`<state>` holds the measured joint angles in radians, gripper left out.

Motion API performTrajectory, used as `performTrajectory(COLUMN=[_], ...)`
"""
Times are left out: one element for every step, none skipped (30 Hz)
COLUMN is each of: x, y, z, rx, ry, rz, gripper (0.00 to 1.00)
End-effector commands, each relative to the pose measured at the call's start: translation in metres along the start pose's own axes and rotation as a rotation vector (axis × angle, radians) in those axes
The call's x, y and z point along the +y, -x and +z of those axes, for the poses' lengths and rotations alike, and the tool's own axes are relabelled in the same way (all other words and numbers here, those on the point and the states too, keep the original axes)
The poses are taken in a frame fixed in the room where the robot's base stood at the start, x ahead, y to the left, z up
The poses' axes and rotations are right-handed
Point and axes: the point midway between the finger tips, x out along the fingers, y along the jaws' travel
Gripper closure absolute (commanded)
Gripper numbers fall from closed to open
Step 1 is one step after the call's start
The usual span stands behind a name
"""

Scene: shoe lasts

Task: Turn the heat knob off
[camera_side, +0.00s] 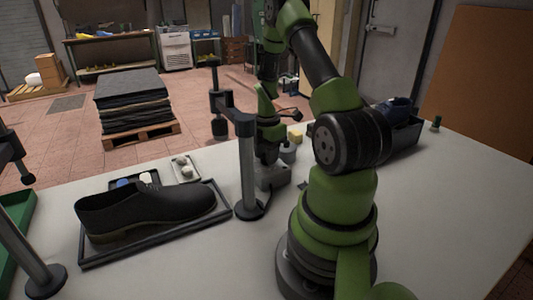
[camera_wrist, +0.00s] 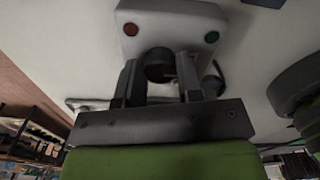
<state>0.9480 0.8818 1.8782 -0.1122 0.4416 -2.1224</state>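The pale control box shows in the wrist view (camera_wrist: 185,18), with a red button at its left and a green one at its right. It also shows in the side view (camera_side: 270,176) under my arm's end. The dark round heat knob (camera_wrist: 158,62) sticks up from the box's near side. My gripper (camera_wrist: 159,75) is at the knob, with one finger on each side of it. The knob fills most of the gap between the fingers. I cannot tell whether they press on it.
The dark post (camera_side: 246,165) on a round base stands close left of my gripper. A black shoe (camera_side: 150,207) sits in a black-rimmed tray (camera_side: 165,248) at left. A dark bin (camera_side: 408,135) stands at back right. The front right of the table is clear.

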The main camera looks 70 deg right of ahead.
Motion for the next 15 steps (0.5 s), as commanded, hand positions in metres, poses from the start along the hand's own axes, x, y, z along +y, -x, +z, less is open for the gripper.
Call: performTrajectory(x=[0.000,0.000,0.000,0.000,0.000,0.000,0.000,0.000,0.000,0.000,0.000,0.000,0.000,0.001,0.001], y=[0.001,0.000,0.000,0.000,0.000,0.000,0.000,0.000,0.000,0.000,0.000,0.002,0.003,0.006,0.010], z=[0.000,0.000,0.000,0.000,0.000,0.000,0.000,0.000,0.000,0.000,0.000,0.000,0.000,0.000,0.000], rx=[-0.001,-0.001,-0.001,0.000,0.000,0.000,0.000,0.000,0.000,0.000,0.000,0.000,-0.001,-0.001,-0.002], ry=[0.001,0.001,0.000,0.000,0.000,0.000,0.000,0.000,0.000,-0.001,-0.001,-0.001,-0.001,-0.001,-0.001], rz=[0.001,0.001,0.001,0.001,0.000,0.000,0.000,0.000,0.000,0.000,0.000,0.001,0.001,0.002,0.004], gripper=[0.56,0.49,0.42,0.42,0.42,0.42,0.42,0.42,0.42,0.42,0.42,0.42,0.42,0.42,0.42])
